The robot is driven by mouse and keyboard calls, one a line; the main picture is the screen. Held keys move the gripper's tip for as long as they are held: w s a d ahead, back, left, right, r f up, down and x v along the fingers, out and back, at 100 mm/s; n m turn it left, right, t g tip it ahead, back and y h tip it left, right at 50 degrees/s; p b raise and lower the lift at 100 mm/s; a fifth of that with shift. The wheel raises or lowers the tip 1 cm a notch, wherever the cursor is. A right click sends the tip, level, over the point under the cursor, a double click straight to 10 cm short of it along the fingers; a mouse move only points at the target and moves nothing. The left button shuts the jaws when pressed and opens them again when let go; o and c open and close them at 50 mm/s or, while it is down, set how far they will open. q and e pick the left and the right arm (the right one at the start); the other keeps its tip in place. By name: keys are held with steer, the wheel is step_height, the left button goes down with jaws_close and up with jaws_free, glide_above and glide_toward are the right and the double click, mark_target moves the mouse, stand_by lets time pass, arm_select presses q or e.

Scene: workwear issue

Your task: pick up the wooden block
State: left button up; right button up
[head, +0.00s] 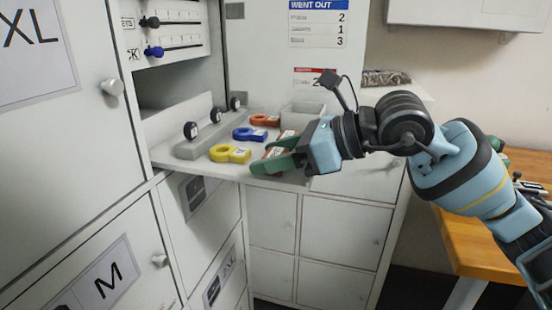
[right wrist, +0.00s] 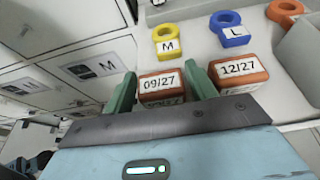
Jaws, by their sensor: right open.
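Two reddish-brown blocks with white labels stand on the pale counter; I cannot tell for sure which is the wooden block. The block marked 09/27 (right wrist: 162,98) is between the two green fingers of my right gripper (right wrist: 160,75), with its label facing the wrist camera. The block marked 12/27 (right wrist: 240,87) is just outside the right-hand finger. In the head view my right gripper (head: 272,156) is low over the counter's front edge and partly hides both blocks. It is open, and its fingers are not closed on the block. My left gripper is not in view.
Yellow M tag (head: 230,153), blue L tag (head: 250,134) and orange tag (head: 265,120) lie left of the blocks. A grey tray (head: 304,112) stands behind. A grey rail with black-and-white knobs (head: 216,115) is at the left. Locker doors (head: 80,170) flank the counter.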

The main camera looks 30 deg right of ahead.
mark_target(275, 153)
steer(key=shift+c, duration=0.3)
steer(key=c, duration=0.7)
steer(key=shift+r, duration=0.85)
step_height(275, 153, up, 2)
steer(key=shift+r, duration=0.15)
steer(key=s+b, duration=0.1)
steer(key=s, duration=0.4)
steer(key=s+b, duration=0.2)
steer(key=s, duration=0.3)
steer(key=s+a+r+b, duration=0.1)
steer(key=s, duration=0.5)
